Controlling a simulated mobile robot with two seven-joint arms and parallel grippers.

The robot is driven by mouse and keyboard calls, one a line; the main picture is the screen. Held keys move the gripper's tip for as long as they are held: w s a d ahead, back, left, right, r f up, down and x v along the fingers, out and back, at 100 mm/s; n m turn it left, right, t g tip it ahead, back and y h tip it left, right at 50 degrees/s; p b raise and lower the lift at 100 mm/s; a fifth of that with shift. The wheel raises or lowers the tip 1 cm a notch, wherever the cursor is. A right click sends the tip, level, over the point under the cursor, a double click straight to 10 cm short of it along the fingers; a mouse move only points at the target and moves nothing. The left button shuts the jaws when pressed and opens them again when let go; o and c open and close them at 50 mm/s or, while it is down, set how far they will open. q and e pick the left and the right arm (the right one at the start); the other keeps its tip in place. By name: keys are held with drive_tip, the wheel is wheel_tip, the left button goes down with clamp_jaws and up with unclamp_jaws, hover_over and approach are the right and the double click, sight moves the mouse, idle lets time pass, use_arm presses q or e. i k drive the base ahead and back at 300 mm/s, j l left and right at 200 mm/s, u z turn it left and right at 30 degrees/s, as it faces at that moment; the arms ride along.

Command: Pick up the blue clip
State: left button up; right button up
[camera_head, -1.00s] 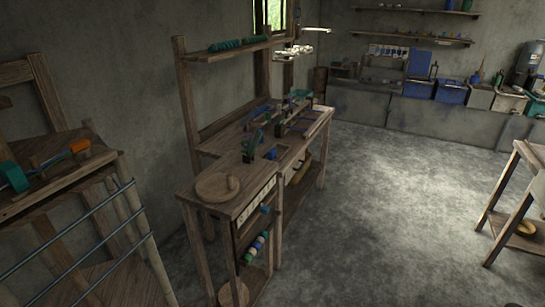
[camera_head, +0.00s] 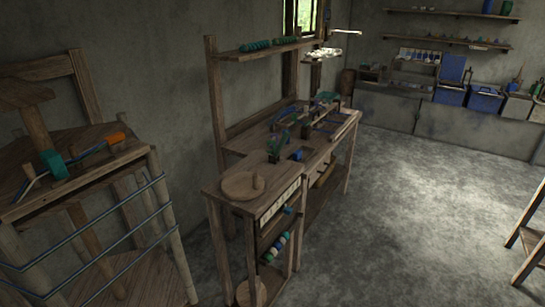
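I cannot make out the blue clip for certain. Another small blue item (camera_head: 288,210) shows in the bench's side below the top. Both are too small to identify. Neither of my grippers is in view.
The wooden loom frame (camera_head: 88,178) stands at the left, with a teal piece (camera_head: 53,164) and an orange piece (camera_head: 115,138) on it. A table leg (camera_head: 530,240) shows at the right. The concrete floor (camera_head: 410,220) between is clear.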

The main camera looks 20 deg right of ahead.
sight(297, 154)
drive_tip(key=i+l+u, duration=0.1)
drive_tip(key=l+u, duration=0.15)
drive_tip(key=u, duration=0.25)
drive_tip(key=l+u, duration=0.3)
drive_tip(key=u, duration=0.15)
drive_tip(key=k+l+u, duration=0.1)
drive_tip(key=l+u, duration=0.35)
drive_tip(key=l, duration=0.35)
drive_tip(key=k+l+u, duration=0.1)
drive_tip(key=l, duration=0.35)
drive_tip(key=k+l+u, duration=0.1)
drive_tip(key=l, duration=0.3)
drive_tip(key=k+l+u, duration=0.1)
drive_tip(key=l, duration=0.3)
drive_tip(key=k+l+u, duration=0.1)
drive_tip(key=l, duration=0.3)
drive_tip(key=k+l, duration=0.15)
drive_tip(key=l, duration=0.25)
drive_tip(key=k+l, duration=0.1)
drive_tip(key=l, duration=0.3)
drive_tip(key=k+l, duration=0.15)
drive_tip(key=l, duration=0.25)
drive_tip(key=k+l, duration=0.1)
drive_tip(key=l, duration=0.3)
drive_tip(key=i+l, duration=0.1)
drive_tip(key=i, duration=0.3)
